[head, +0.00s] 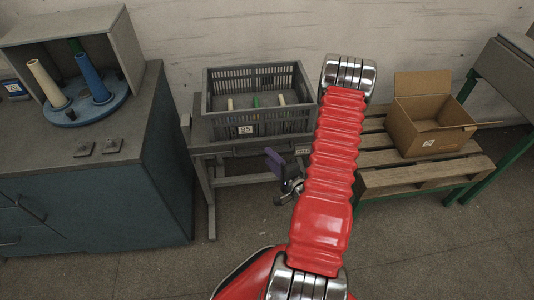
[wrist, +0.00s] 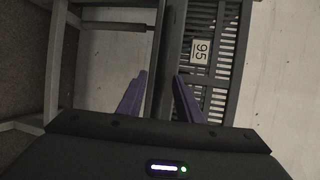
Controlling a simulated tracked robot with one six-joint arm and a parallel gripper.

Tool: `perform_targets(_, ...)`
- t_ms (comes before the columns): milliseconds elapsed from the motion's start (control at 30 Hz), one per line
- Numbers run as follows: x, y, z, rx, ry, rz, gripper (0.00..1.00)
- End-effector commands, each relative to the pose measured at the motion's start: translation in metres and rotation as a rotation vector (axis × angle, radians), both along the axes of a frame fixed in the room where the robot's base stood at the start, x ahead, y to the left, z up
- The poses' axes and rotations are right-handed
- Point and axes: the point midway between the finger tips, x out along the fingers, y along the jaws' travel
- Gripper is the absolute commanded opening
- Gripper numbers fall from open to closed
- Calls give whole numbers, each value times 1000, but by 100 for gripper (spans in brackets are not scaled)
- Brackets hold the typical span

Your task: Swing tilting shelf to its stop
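The tilting shelf (head: 222,148) is a grey board on a grey stand, with a slatted crate (head: 262,122) on it. It looks about level. A dark bar runs along its front side. In the head view my gripper (head: 274,158) is just in front of this side, below the crate, with purple fingers. In the wrist view my gripper (wrist: 161,90) has its two fingers apart, and the dark front edge of the shelf (wrist: 168,60) runs upright in the picture between them. I cannot tell whether a finger touches it. The crate (wrist: 214,70) is to the right.
Several cones stand in the crate. A blue cabinet (head: 90,190) with a cone holder (head: 78,112) stands left. A pallet (head: 400,180) with an open cardboard box (head: 428,122) stands right, beside a green-legged table (head: 505,75). The floor in front is clear.

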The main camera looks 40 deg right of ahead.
Motion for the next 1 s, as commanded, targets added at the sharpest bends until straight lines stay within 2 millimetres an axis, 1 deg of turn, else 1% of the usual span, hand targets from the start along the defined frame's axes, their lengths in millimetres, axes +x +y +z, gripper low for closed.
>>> perform_targets(33,7,0,-1,-1,-1,4,32)
perform_targets(100,16,-2,-3,-2,-1,3,32)
perform_targets(300,32,-6,-6,0,0,2,32)
perform_targets(433,35,-7,-7,0,0,1,32)
perform_targets(667,35,-7,-7,1,0,0,32)
perform_targets(1000,35,-7,-7,1,0,0,8)
